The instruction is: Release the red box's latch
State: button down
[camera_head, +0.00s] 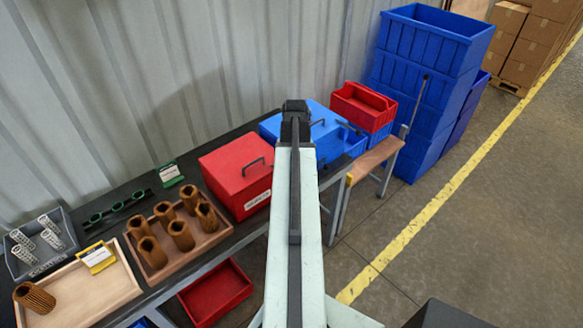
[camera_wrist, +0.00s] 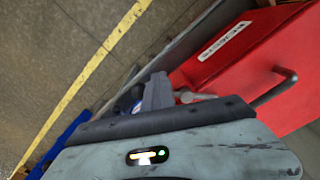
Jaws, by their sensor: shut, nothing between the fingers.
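The red box (camera_head: 238,160) stands on the dark bench with its lid down. It has a dark handle on top and a white label on its front. In the wrist view the red box (camera_wrist: 235,65) fills the upper right, with its label and handle showing. A small grey metallic part (camera_wrist: 192,96) shows by its front edge, partly hidden; I cannot tell if it is the latch. My gripper (camera_head: 295,108) is at the end of my raised arm, right of the red box in the picture. In the wrist view my gripper (camera_wrist: 157,92) is shut and empty, left of the box.
A blue box (camera_head: 315,122) with a handle stands behind my gripper. Left are a wooden tray (camera_head: 150,275) of brown cartridges, a pale tray (camera_head: 95,305) and a grey tray (camera_head: 68,225). A red bin (camera_head: 215,292) is below the bench. Blue crates (camera_head: 425,80) stand right; the floor beyond is open.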

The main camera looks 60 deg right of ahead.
jog(key=shift+d, duration=0.4)
jog(key=shift+w+d, duration=0.2)
jog(key=shift+d, duration=0.6)
notch_tip(320, 180, up, 8)
jog(key=p, duration=0.8)
jog(key=shift+s+d, duration=0.2)
jog(key=shift+d, duration=0.05)
